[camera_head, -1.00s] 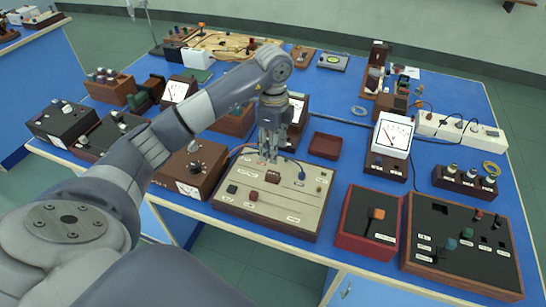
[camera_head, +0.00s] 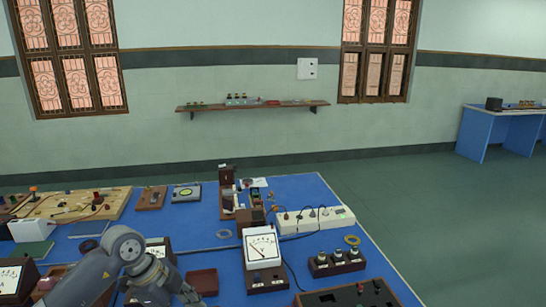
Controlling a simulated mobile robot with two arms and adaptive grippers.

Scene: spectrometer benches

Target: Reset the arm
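My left arm comes in at the bottom left of the head view. Its gripper (camera_head: 186,294) points down over the blue bench (camera_head: 308,200), just left of a small dark red tray (camera_head: 203,282). The fingertips are at or below the picture's lower edge, so I cannot tell how far apart they are or whether they touch anything. My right gripper is not in view.
A white-faced meter (camera_head: 262,248) stands right of the tray. A wooden board (camera_head: 70,205) lies at the left. A wall shelf (camera_head: 252,105) and open floor (camera_head: 420,200) are beyond.

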